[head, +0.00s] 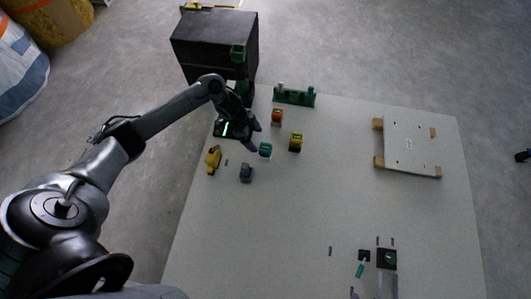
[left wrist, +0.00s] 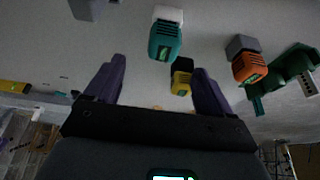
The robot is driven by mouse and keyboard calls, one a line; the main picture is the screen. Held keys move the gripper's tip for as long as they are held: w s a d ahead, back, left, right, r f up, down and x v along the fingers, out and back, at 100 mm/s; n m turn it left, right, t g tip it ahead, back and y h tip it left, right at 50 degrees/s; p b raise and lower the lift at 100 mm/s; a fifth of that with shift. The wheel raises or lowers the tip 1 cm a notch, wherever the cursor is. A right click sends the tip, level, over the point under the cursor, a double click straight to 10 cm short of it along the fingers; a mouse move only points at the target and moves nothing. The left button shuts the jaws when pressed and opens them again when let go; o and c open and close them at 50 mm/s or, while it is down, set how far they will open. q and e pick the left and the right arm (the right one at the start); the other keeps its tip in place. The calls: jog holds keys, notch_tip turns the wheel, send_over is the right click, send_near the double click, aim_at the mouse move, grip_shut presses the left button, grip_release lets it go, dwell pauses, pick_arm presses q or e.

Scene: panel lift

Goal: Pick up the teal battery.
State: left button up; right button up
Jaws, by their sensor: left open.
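The teal battery (head: 265,149) stands on the pale table, just right of my left gripper (head: 254,136) in the head view. In the left wrist view the teal battery (left wrist: 165,42), with a light grey end, shows beyond the fingertips and between their lines. My left gripper (left wrist: 158,68) is open, with dark purple fingers apart and nothing between them. I cannot tell the exact gap from fingertips to battery. My right gripper is not in view.
A green rack (head: 294,97) and black box (head: 215,45) stand behind. A white panel (head: 411,145) lies right. The table's middle is clear.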

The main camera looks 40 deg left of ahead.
aim_at(265, 147)
pick_arm(q)
jog(key=b+x, duration=0.2)
jog(key=x, duration=0.3)
jog(key=b+x, duration=0.4)
jog(key=shift+w+f+b, duration=0.1)
jog(key=shift+w+b, duration=0.2)
jog(key=shift+w, duration=0.1)
jog(key=shift+w+d+f, duration=0.1)
jog(key=shift+d+f, duration=0.1)
jog(key=shift+f, duration=0.1)
jog(key=c, duration=0.4)
jog(key=shift+r, duration=0.1)
jog(key=c, duration=0.8)
jog(key=shift+o, duration=0.2)
jog(key=shift+r, duration=0.1)
